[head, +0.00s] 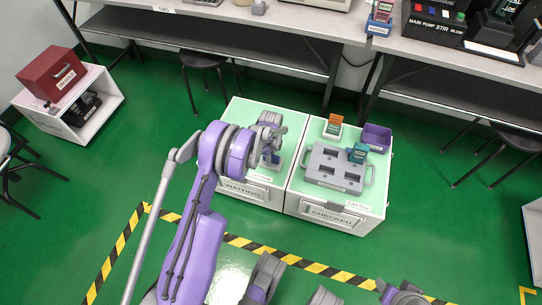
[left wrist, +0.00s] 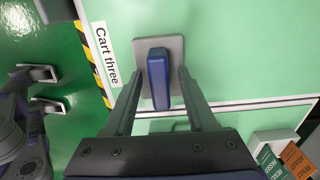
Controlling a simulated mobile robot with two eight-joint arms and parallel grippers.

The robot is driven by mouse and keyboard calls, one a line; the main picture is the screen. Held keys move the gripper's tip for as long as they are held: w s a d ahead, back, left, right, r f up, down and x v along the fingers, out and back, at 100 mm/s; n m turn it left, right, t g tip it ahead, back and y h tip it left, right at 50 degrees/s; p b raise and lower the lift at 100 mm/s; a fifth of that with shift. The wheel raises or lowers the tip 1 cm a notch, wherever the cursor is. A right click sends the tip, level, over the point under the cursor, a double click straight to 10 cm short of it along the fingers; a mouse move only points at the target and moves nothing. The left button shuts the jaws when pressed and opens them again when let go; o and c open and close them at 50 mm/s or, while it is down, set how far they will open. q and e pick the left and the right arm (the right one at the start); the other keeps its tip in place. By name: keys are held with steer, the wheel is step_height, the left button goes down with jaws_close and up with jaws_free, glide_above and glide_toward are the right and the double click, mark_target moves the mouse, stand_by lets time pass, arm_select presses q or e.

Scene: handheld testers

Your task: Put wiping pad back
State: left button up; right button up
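The wiping pad, a grey plate with a blue upright handle (left wrist: 158,78), lies on the green top of the left cart (head: 245,115), beside a "Cart three" label. In the head view the pad (head: 275,158) is small and partly covered by my left arm. My left gripper (left wrist: 160,90) points down over it, with one finger on each side of the handle. Gaps show between fingers and handle, so it looks open. My right gripper (left wrist: 42,88) shows at the left of the left wrist view, its two fingers apart, away from the pad.
The right cart (head: 375,195) bears a grey two-handled fixture (head: 322,170), a teal device (head: 357,153), a purple bin (head: 377,138) and a holder with orange and green cards (head: 333,128). A workbench (head: 300,22) runs behind. Striped tape marks the floor in front.

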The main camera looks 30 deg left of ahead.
arm_select(q)
steer(key=s+d+r+n+t+p, duration=0.1)
steer(key=s+d+r+n+p, duration=0.15)
steer(key=r, duration=0.85)
steer(key=s+d+r+n+p, duration=0.1)
steer(key=s+d+r, duration=0.15)
steer(key=r, duration=0.85)
steer(key=s+d+r+n+t, duration=0.1)
steer(key=s+d+r+n, duration=0.35)
steer(key=s+r, duration=0.3)
steer(key=s+d+n+t, duration=0.1)
steer(key=s+d+n, duration=0.1)
steer(key=s, duration=0.6)
steer(key=s+d+n+t, duration=0.1)
steer(key=s+d+n, duration=0.2)
steer(key=s, duration=0.6)
steer(key=shift+s+d+n, duration=0.3)
steer(key=shift+d+n, duration=0.05)
steer(key=shift+n, duration=0.85)
steer(key=shift+r, duration=0.1)
